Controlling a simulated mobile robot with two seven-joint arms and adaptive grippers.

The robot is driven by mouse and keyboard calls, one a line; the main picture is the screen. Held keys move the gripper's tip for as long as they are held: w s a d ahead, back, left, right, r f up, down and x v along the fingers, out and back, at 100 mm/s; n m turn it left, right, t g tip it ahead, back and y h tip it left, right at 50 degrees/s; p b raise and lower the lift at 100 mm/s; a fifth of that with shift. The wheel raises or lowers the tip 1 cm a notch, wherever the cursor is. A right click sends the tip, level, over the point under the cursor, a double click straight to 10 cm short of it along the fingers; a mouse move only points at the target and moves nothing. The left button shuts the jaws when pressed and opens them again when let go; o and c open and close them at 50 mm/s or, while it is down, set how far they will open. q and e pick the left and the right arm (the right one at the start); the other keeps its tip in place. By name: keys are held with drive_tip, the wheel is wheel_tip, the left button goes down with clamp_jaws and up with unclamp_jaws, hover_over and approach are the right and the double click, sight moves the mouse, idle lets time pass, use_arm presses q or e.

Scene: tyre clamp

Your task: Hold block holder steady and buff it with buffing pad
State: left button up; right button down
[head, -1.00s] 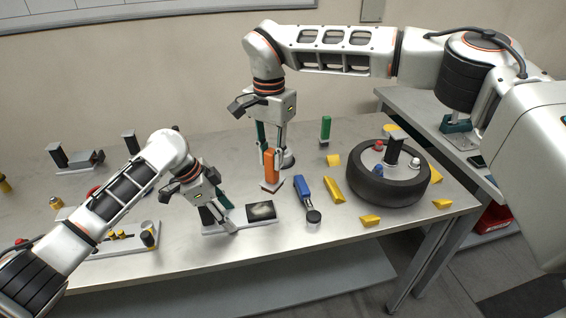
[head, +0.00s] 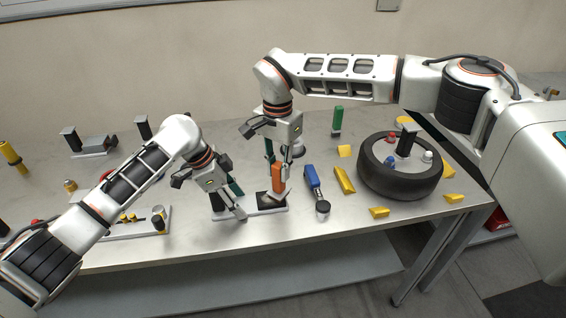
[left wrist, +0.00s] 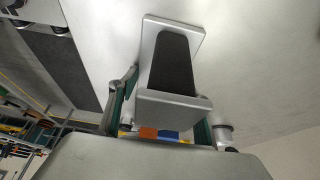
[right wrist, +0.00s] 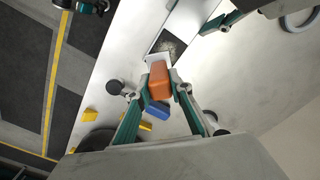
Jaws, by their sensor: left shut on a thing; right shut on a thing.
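The block holder (head: 251,212) is a flat pale plate near the table's front edge, with a dark post at its left end and a dark scuffed patch (right wrist: 168,45) at the other. My left gripper (head: 231,200) is shut on its dark post (left wrist: 173,65). The buffing pad (head: 277,177) has an upright orange handle, which also shows in the right wrist view (right wrist: 160,80), and a pale base. My right gripper (head: 279,172) is shut on that handle. The pad's base is over the patch end and partly covers it; I cannot tell if they touch.
A blue-handled tool (head: 313,180) lies just right of the holder. Yellow wedges (head: 344,181) and a tyre (head: 399,184) are further right. A green-handled tool (head: 338,119) stands behind. A pale tray of small parts (head: 137,225) is at the left.

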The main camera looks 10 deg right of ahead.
drive_tip(key=shift+s+a+f, duration=0.1)
drive_tip(key=shift+a+f, duration=0.05)
drive_tip(key=shift+a, duration=2.85)
drive_tip(key=shift+d, duration=3.6)
drive_tip(key=shift+r, duration=4.05)
drive_tip(key=shift+f, duration=0.15)
